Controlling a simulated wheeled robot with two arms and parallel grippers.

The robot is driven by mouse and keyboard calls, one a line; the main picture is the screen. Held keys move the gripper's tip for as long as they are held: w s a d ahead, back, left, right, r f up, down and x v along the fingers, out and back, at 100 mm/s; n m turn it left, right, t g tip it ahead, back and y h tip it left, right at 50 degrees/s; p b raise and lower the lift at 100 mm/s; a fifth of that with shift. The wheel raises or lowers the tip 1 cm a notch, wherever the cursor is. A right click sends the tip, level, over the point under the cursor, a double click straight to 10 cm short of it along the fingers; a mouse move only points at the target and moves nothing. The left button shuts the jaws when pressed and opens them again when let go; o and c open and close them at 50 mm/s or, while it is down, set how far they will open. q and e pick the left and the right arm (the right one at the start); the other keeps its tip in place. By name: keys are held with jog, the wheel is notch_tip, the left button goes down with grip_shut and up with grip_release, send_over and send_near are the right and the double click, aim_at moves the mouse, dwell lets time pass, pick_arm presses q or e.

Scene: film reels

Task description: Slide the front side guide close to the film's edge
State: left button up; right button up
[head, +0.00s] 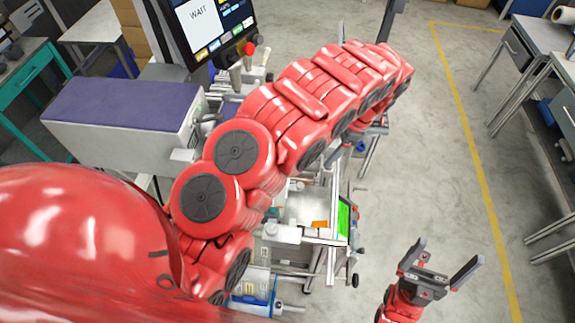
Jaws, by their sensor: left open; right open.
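The front side guide and the film's edge cannot be made out; my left arm covers much of the machine (306,212). My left gripper (350,143) is open, small and partly hidden under the bend of my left arm, over the machine's far right part. I cannot tell whether it touches anything. My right gripper (440,266) is open and empty, with its fingers spread wide, over the bare floor to the right of the machine.
A screen reading WAIT (210,25) stands at the top, with a red button (249,48) below it. A grey cabinet with a purple top (125,103) is at left. A green panel (343,219) sits on the machine's right side. Open floor (430,165) lies right, before grey benches (535,45).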

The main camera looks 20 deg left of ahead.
pick_arm(q)
jog(key=b, duration=0.4)
send_near(301, 185)
jog(key=p+x, duration=0.4)
jog(key=x, duration=0.3)
jog(key=shift+s+a+f, duration=0.1)
jog(key=shift+f, duration=0.1)
jog(key=shift+a+f, duration=0.2)
jog(key=shift+f, duration=0.3)
grip_shut()
dwell(0.5)
